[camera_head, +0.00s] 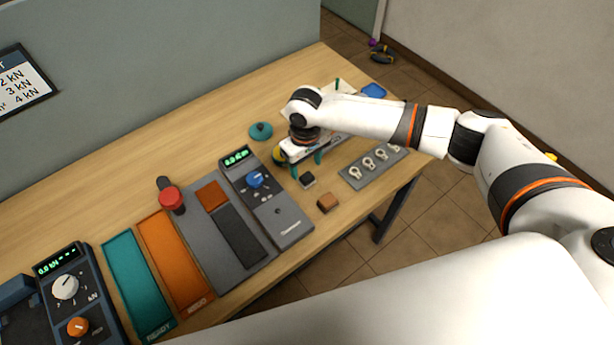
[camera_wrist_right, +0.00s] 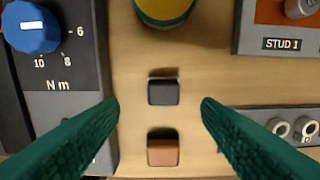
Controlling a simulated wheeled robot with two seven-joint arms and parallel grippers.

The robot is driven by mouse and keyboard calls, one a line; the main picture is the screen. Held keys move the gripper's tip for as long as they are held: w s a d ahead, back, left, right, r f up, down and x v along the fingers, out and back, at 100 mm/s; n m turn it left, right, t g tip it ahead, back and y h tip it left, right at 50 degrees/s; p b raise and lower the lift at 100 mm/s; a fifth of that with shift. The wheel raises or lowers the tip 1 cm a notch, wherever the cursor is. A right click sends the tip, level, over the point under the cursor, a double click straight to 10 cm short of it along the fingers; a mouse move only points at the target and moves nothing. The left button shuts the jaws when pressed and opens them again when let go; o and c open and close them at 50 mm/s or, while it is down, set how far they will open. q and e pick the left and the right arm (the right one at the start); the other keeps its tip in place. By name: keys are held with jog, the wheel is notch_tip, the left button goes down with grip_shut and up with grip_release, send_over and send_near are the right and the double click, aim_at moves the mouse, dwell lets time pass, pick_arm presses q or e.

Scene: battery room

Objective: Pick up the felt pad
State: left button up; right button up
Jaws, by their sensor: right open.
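A small dark grey block (camera_head: 307,180) lies on the wooden table; it also shows in the right wrist view (camera_wrist_right: 163,92). A small brown block (camera_head: 327,203) lies nearer the table's front edge and shows below the grey one in the right wrist view (camera_wrist_right: 162,151). I cannot tell for sure which is the felt pad; the grey one looks more like it. My right gripper (camera_head: 306,167) is open and empty above the table. In the wrist view its green fingers (camera_wrist_right: 159,106) stand either side of the grey block, with a gap on both sides. My left gripper is not in view.
A grey meter with a blue knob (camera_head: 266,196) stands left of the blocks. A grey rack of metal parts (camera_head: 373,166) lies to the right. A yellow and teal round thing (camera_wrist_right: 165,10) sits just beyond the grey block. A teal lidded item (camera_head: 261,131) stands farther back.

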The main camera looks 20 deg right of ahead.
aim_at(307, 176)
notch_tip(307, 176, down, 4)
jog(key=shift+d+f+p, duration=0.1)
jog(key=shift+d+p, duration=0.05)
jog(key=shift+p, duration=0.7)
jog(key=shift+w+f, duration=0.1)
jog(key=shift+f, duration=0.5)
jog(key=c, duration=1)
notch_tip(307, 176, up, 10)
jog(key=shift+r+b, duration=0.1)
jog(key=shift+b, duration=0.9)
jog(key=o, duration=0.4)
jog(key=c, duration=0.3)
